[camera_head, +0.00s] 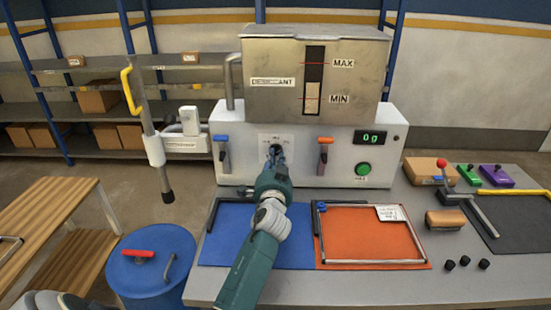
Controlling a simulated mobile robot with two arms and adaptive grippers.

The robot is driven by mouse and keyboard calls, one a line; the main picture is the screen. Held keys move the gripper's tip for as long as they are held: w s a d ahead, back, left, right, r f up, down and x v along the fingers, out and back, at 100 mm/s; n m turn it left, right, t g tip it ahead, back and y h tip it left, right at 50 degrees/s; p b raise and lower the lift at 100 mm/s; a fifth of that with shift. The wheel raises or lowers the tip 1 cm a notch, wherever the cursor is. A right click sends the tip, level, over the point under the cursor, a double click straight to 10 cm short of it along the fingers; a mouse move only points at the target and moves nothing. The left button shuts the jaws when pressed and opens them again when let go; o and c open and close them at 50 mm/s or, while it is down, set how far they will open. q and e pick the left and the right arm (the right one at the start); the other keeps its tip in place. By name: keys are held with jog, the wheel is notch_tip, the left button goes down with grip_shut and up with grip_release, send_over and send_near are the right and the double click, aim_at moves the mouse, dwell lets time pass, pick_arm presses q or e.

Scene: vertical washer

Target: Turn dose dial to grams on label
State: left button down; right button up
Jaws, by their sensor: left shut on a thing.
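The dosing machine (310,155) stands on the table with a white front panel. Its display (370,138) reads 0 g in green. My left gripper (276,153) reaches the middle of the panel, its fingers shut at the small plate (265,139) where a dial would sit. The dial itself is hidden behind the fingers, so its angle cannot be seen. A white label (391,213) lies at the upper right of the orange mat; its writing is too small to read. My right gripper is not in view.
A blue lever (222,145) and an orange lever (324,150) flank my gripper. A green button (363,169) sits below the display. A blue drum (150,275) stands left of the table.

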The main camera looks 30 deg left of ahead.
pick_arm(q)
jog(key=shift+r, duration=0.35)
jog(key=c, duration=1.7)
grip_release()
jog(key=shift+o, duration=0.2)
jog(key=shift+w+a+f, duration=0.1)
jog(key=shift+f, duration=0.1)
jog(key=v, duration=1.2)
jog(key=shift+f, duration=0.1)
